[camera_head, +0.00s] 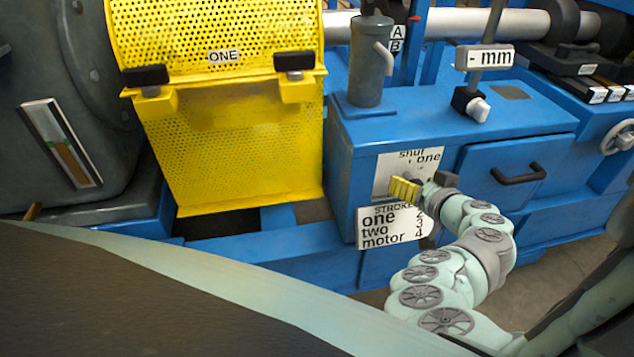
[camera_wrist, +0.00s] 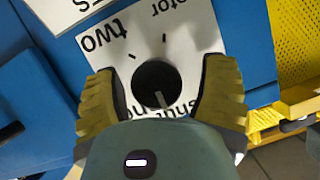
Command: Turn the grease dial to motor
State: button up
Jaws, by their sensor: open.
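The grease dial (camera_wrist: 157,84) is a round black knob on a white plate (camera_wrist: 195,30) in the wrist view. Its pale pointer mark points to the lower edge of the picture, on the side of the upside-down words "shut" and "one"; I cannot tell exactly which. "Two" is at upper left and "motor" at the top, partly cut off. My gripper (camera_wrist: 161,74) is open, with one yellow finger on each side of the knob; I cannot tell whether they touch it. In the head view, my gripper (camera_head: 408,188) covers the knob in front of the plate (camera_head: 392,175).
A white card (camera_head: 385,228) reading "STROKE", "one", "two", "motor" is just below the plate. A drawer with a black handle (camera_head: 518,173) is to the right. A yellow mesh guard (camera_head: 230,150) is to the left. A grey cylinder (camera_head: 367,60) stands above.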

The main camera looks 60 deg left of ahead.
jog(key=shift+w+a+f, duration=0.2)
jog(key=shift+w+a, duration=0.05)
jog(key=shift+a, duration=0.3)
grip_shut()
dwell(0.5)
